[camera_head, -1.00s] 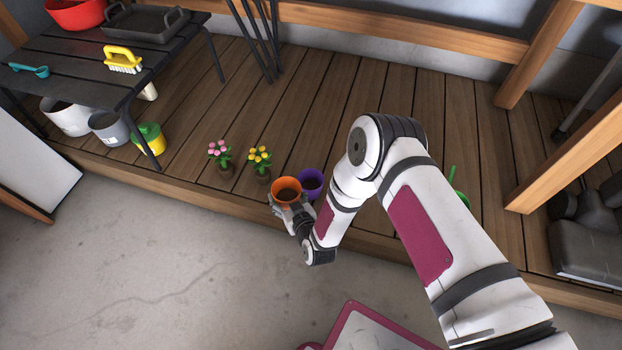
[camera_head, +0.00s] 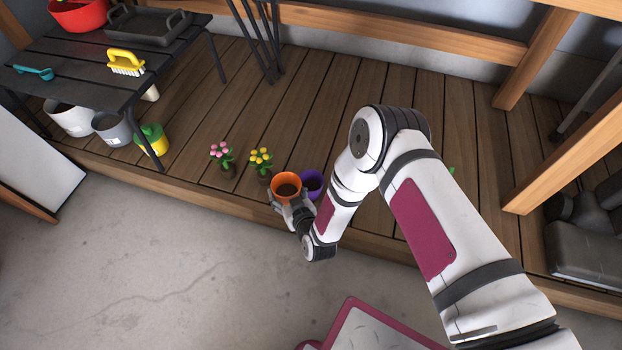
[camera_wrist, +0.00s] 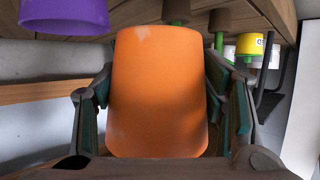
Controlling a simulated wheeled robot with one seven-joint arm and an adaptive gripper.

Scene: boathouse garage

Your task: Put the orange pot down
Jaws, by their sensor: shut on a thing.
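The orange pot (camera_head: 287,188) is upright at the front edge of the wooden deck, with dark soil or a dark inside showing. My gripper (camera_head: 292,205) is shut on it from the front. In the wrist view the orange pot (camera_wrist: 157,95) fills the middle, with my gripper's fingers (camera_wrist: 158,110) on both sides of it. I cannot tell whether its base touches the deck. The purple pot (camera_head: 312,183) stands just right of it, partly hidden by my arm, and also shows at the upper left of the wrist view (camera_wrist: 62,14).
A yellow-flowered plant (camera_head: 261,161) and a pink-flowered plant (camera_head: 222,155) stand on the deck (camera_head: 330,90) to the left. A black table (camera_head: 75,78) holds a yellow brush (camera_head: 126,62). Buckets stand under it, including a yellow one (camera_head: 153,140). Deck behind the pots is clear.

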